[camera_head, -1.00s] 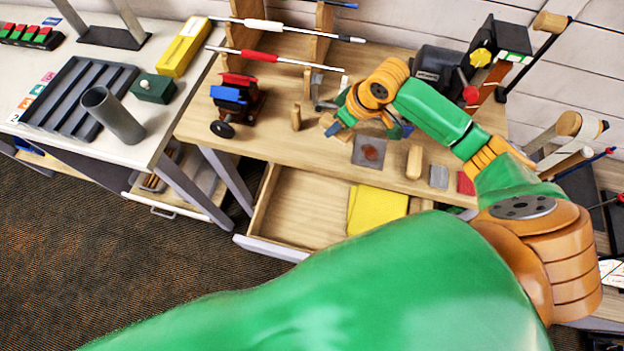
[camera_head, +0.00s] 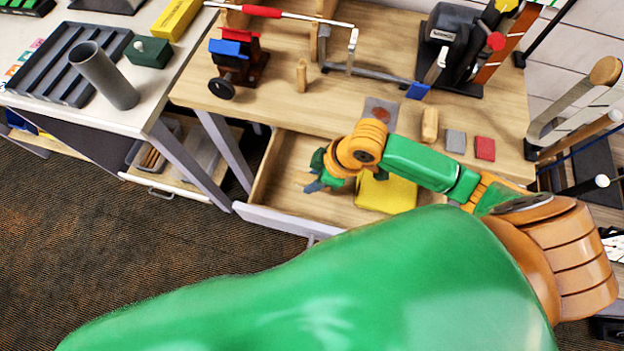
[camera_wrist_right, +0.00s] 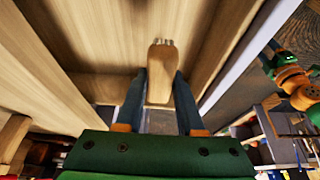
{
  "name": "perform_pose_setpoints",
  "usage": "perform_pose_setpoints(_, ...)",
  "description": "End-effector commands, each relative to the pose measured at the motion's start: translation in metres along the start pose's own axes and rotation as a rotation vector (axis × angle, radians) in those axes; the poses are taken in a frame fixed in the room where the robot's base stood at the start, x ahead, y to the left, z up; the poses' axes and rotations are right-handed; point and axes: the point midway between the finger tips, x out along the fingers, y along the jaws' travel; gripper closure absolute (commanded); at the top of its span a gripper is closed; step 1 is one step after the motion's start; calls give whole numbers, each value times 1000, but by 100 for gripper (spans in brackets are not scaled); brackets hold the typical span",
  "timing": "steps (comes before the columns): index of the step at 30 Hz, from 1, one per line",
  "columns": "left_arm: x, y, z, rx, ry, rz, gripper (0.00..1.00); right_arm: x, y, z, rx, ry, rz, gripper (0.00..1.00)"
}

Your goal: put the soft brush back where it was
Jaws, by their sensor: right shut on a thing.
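My right gripper (camera_head: 316,182) is low over the open wooden drawer (camera_head: 277,217), near the drawer's left half. In the right wrist view its two dark fingers (camera_wrist_right: 160,95) are shut on a wooden-handled brush (camera_wrist_right: 160,72). The brush has a rounded wooden body and short pale bristles at its far end, and it is held between the fingertips. Wooden panels, likely the drawer's, lie around and beyond it. I cannot tell whether the brush touches the drawer floor.
A yellow cloth (camera_head: 388,194) lies in the drawer, right of the gripper. On the bench above stand a red and blue vise (camera_head: 236,58), a wooden peg (camera_head: 302,75), a grey pad (camera_head: 381,112) and a wooden block (camera_head: 430,124). A grey tube (camera_head: 104,75) stands on the white table.

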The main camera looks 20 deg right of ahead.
Motion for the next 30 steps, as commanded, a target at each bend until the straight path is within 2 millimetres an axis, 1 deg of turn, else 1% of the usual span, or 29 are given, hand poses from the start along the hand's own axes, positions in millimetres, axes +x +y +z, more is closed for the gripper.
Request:
perform_pose_setpoints(1,4,0,0,0,0,0,33,14,8,2,5,-2,-1,100)
perform_pose_setpoints(3,6,0,0,0,0,0,33,28,19,4,3,0,-1,100)
perform_pose_setpoints(8,10,0,1,0,0,0,33,48,34,6,2,0,0,100)
perform_pose_setpoints(12,7,0,0,0,0,0,33,70,34,16,2,-2,-2,100)
perform_pose_setpoints(14,6,0,0,0,0,0,33,74,34,17,-1,-1,-1,100)
perform_pose_setpoints(22,8,0,1,0,0,0,33,76,34,18,-1,0,0,100)
perform_pose_setpoints(23,8,0,1,0,0,0,33,76,34,18,-1,0,0,61)
perform_pose_setpoints(24,8,0,1,0,0,0,33,75,34,18,-1,0,0,50)
perform_pose_setpoints(26,8,0,1,0,0,0,33,75,34,18,-1,0,0,34)
perform_pose_setpoints(30,8,0,1,0,0,0,33,75,34,18,-1,-1,0,33)
